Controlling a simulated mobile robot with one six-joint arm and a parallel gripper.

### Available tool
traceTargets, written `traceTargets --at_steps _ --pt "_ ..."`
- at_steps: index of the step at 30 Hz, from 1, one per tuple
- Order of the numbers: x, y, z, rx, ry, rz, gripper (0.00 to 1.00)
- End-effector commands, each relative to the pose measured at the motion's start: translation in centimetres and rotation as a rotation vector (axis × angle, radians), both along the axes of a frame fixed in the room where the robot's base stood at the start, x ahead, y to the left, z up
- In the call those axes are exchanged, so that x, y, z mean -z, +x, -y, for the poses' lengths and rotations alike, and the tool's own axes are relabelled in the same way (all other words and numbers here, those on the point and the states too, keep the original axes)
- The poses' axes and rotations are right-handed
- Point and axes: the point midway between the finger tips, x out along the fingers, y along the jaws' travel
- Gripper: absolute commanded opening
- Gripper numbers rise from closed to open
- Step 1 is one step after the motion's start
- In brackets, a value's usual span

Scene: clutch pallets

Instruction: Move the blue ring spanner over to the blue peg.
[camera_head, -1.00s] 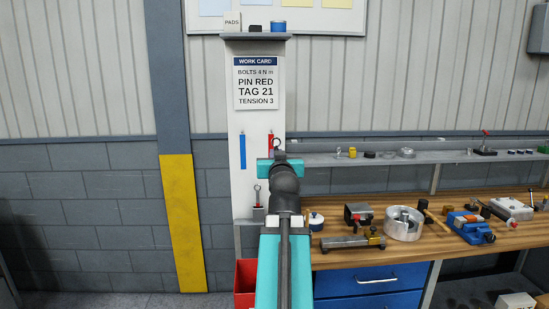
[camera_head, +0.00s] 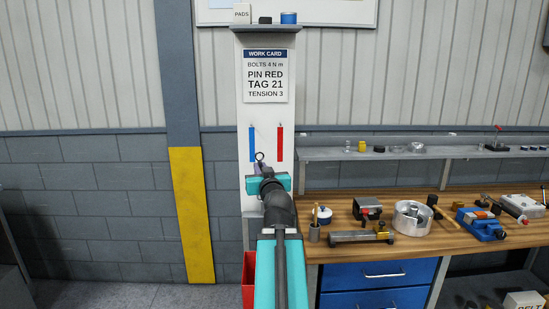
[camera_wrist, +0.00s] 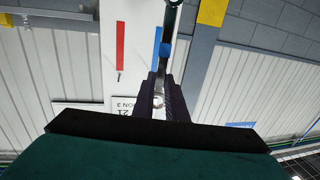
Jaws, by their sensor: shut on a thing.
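My gripper (camera_head: 263,169) is in front of the white panel, just below the blue strip (camera_head: 252,143). In the wrist view my gripper (camera_wrist: 163,103) is shut on the blue ring spanner (camera_wrist: 166,50), a grey tool with a blue band. In the wrist view the spanner partly covers the blue strip (camera_wrist: 157,36). I cannot make out the blue peg itself.
A red strip (camera_head: 280,143) with a small peg (camera_head: 281,125) at its top is to the right of the blue one. The work card (camera_head: 266,76) is above. The bench (camera_head: 345,250) holds several tools at right. A red bin (camera_head: 248,280) stands below.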

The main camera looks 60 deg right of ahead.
Motion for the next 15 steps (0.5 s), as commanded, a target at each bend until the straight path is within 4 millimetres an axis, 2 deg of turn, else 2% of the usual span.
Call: traceTargets --at_steps 3,15 --pt "1.8 1.8 -1.0 -0.050 0.004 -0.001 0.00" --pt "7.1 7.1 -4.9 -0.223 0.006 -0.002 0.00"
